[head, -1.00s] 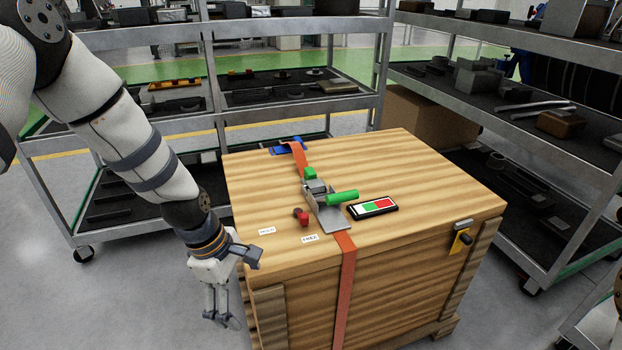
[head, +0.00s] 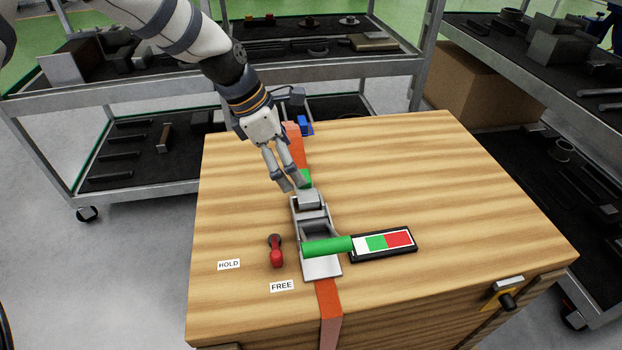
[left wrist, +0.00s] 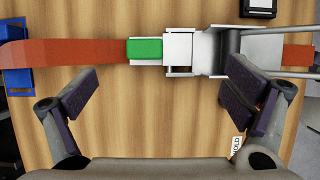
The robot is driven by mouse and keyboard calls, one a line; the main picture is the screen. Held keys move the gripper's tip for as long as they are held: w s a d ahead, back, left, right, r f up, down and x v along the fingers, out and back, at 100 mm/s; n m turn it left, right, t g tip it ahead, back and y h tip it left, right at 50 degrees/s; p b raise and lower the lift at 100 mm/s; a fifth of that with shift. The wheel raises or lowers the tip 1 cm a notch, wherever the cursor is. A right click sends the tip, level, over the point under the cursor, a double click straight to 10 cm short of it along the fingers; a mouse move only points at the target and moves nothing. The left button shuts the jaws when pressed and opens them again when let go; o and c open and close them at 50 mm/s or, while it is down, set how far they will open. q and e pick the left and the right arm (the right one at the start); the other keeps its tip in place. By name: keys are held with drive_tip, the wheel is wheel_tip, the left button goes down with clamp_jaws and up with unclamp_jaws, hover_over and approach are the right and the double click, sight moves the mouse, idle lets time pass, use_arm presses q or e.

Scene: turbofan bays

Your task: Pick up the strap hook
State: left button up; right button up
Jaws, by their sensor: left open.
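An orange strap (head: 294,145) runs over the crate top from a blue fitting (head: 304,126) at the far edge. A green piece (head: 306,178) on the strap meets the metal buckle (head: 311,228). I cannot tell for certain which part is the strap hook. My left gripper (head: 291,182) is open and empty above the crate, beside the green piece. In the left wrist view, the green piece (left wrist: 145,50) lies beyond and between the spread fingers (left wrist: 165,92), with the strap (left wrist: 80,52) to its left. My right gripper is not in view.
The wooden crate (head: 440,190) has a green handle (head: 327,246), a red knob (head: 276,252), HOLD and FREE labels and a coloured indicator (head: 384,244) on top. Shelves stand behind and at right.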

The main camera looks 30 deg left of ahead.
sight(306, 189)
use_arm(q)
drive_tip(key=b+x, duration=0.1)
drive_tip(key=x, duration=0.6)
drive_tip(key=shift+d+f, duration=0.2)
drive_tip(key=shift+f, duration=0.05)
drive_tip(key=shift+w+d+f, duration=0.1)
drive_tip(key=shift+f, duration=0.1)
drive_tip(key=shift+r, duration=0.15)
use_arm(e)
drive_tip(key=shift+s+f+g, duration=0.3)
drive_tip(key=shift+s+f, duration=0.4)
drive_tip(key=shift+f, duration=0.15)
